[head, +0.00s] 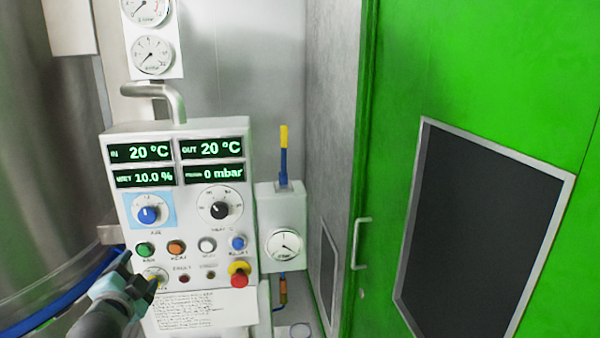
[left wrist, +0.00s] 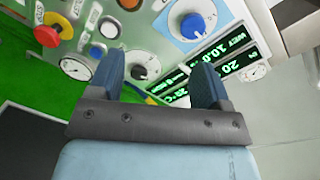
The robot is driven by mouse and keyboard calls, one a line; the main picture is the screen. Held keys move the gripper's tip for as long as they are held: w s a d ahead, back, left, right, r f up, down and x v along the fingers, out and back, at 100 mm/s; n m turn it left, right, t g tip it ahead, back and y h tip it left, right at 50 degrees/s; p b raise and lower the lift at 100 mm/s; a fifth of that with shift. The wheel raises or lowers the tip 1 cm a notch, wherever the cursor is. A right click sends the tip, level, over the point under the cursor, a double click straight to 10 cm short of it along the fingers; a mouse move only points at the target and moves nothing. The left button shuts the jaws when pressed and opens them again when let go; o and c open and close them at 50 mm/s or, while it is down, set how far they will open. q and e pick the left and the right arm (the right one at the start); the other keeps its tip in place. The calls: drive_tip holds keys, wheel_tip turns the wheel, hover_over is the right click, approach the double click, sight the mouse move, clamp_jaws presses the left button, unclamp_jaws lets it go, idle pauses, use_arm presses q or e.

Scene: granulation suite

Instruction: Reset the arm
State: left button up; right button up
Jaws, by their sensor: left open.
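My left gripper (head: 142,270) is in front of the lower left of a white control panel (head: 190,193) in the head view. In the left wrist view its two blue fingers (left wrist: 160,88) stand apart with nothing between them. The panel shows tilted there, with its knobs and displays beyond the fingers. In the head view the fingertips overlap the area by the green button (head: 145,250) and a small dial below it; I cannot tell whether they touch. My right gripper is not in view.
A red emergency stop (head: 239,276) sits at the panel's lower right. A small box with a gauge and a yellow-tipped lever (head: 284,137) stands right of it. A green door (head: 460,80) with a dark window fills the right. A large metal vessel (head: 45,150) stands left.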

use_arm(q)
drive_tip(key=s+d+f+n+g+h, duration=0.1)
drive_tip(key=s+d+f, duration=0.25)
drive_tip(key=f, duration=0.45)
drive_tip(key=s+d+f+n+g+h, duration=0.1)
drive_tip(key=s+d+f+g+h, duration=0.1)
drive_tip(key=s+f, duration=0.35)
drive_tip(key=s+d+f+n+g+h, duration=0.1)
drive_tip(key=s+d+f, duration=0.15)
drive_tip(key=f, duration=0.65)
drive_tip(key=s+d+f+n+g+h, duration=0.1)
drive_tip(key=s+d+f+n, duration=0.1)
drive_tip(key=s+d+f, duration=0.2)
drive_tip(key=s+d+f+n+h, duration=0.1)
drive_tip(key=s+d+f, duration=0.3)
drive_tip(key=s+f, duration=0.4)
drive_tip(key=shift+s+d+n+g, duration=0.2)
drive_tip(key=shift+s+n+g, duration=0.2)
drive_tip(key=shift+s, duration=0.45)
